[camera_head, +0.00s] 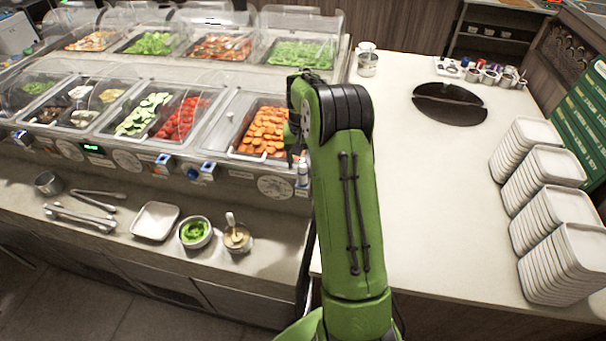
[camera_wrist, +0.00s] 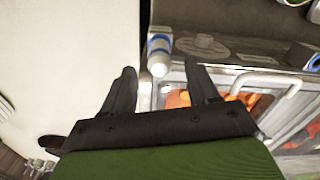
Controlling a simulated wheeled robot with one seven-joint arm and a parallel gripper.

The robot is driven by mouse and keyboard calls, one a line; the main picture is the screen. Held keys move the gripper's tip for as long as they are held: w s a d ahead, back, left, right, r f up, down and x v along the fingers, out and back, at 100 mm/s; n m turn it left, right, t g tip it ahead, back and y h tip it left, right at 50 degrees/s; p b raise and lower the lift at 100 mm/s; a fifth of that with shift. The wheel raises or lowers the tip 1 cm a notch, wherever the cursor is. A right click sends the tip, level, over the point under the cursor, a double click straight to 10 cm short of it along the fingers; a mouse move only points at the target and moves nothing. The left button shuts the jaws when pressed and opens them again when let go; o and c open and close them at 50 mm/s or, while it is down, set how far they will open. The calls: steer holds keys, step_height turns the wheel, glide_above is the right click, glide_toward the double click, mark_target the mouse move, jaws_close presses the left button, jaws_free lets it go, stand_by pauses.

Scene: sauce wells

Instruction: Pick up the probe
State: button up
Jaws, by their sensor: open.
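A small white cylinder with a blue band, which looks like the probe (camera_head: 302,173), is upright at the front of the food counter, by its right end. In the wrist view the probe (camera_wrist: 159,50) shows just beyond and between my fingertips. My gripper (camera_wrist: 160,68) is open, with nothing held between its two dark fingers. In the head view my gripper (camera_head: 293,150) is mostly hidden behind my green arm, just above and left of the probe. I cannot tell whether the fingers touch it.
The food counter holds a pan of orange slices (camera_head: 264,132) close to my gripper. Blue-and-white fittings (camera_head: 208,168) line its front. Below are tongs (camera_head: 80,217), a white tray (camera_head: 155,221) and bowls. Stacked white trays (camera_head: 570,262) stand right; the white counter (camera_head: 430,190) is largely clear.

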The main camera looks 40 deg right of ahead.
mark_target(303, 165)
step_height(303, 165, down, 4)
steer(key=shift+s+a+f+p, duration=0.1)
steer(key=shift+f+p, duration=0.05)
steer(key=shift+p, duration=0.2)
steer(key=shift+f, duration=0.25)
jaws_close()
step_height(303, 165, up, 10)
steer(key=shift+r, duration=0.1)
